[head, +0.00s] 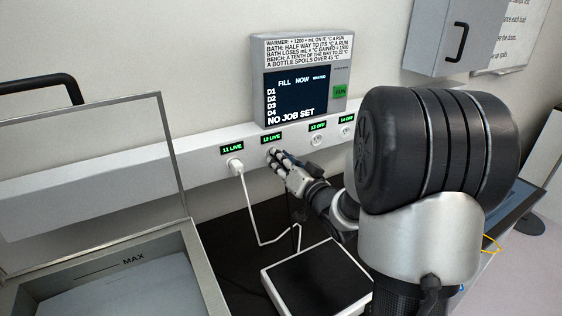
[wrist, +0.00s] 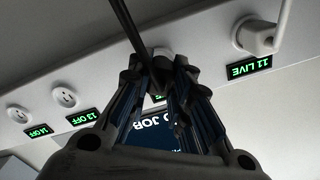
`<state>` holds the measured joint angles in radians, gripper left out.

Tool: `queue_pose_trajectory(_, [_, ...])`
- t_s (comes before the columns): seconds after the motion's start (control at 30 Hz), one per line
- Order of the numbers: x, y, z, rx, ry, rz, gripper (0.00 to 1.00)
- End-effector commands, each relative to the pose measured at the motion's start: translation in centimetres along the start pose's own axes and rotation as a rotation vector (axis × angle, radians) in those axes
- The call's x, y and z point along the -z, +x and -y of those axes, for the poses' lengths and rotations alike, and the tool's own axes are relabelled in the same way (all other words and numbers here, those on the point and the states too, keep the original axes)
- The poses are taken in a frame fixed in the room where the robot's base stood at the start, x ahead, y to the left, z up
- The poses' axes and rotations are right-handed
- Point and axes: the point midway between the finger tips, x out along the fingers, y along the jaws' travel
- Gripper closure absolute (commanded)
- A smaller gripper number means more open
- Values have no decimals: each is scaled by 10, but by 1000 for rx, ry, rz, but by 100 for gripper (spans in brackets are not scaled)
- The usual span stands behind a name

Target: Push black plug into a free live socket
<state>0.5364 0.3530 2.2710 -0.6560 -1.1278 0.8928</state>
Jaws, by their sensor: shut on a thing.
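My gripper (head: 276,157) is at the socket under the "12 LIVE" label (head: 271,139) on the white wall rail. In the wrist view my gripper (wrist: 160,76) is shut on the black plug (wrist: 153,88), which is mostly hidden between the dark fingers. Its black cable (wrist: 127,28) runs from the fingers to the top of that view. The socket 12 face (wrist: 161,56) shows just beyond the fingertips. Whether the plug's pins are in it cannot be seen. A white plug (head: 236,166) sits in the socket under "11 LIVE" (head: 232,149).
Sockets 13 (head: 316,140) and 14 (head: 345,131), labelled OFF, are empty to the right. A display (head: 300,85) reading "NO JOB SET" stands above the rail. A white cord (head: 249,215) runs down to a black-topped device (head: 318,277). An open-lidded bath (head: 130,262) is at left.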

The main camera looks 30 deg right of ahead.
Motion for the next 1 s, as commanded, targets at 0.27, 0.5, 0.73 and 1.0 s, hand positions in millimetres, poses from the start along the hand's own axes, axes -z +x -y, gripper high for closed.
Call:
queue_pose_trajectory(0.27, [0,6,0,0,1,0,100])
queue_pose_trajectory(0.5, [0,6,0,0,1,0,100])
queue_pose_trajectory(0.73, [0,11,0,1,1,-1,100])
queue_pose_trajectory(1.0, [0,12,0,0,1,0,77])
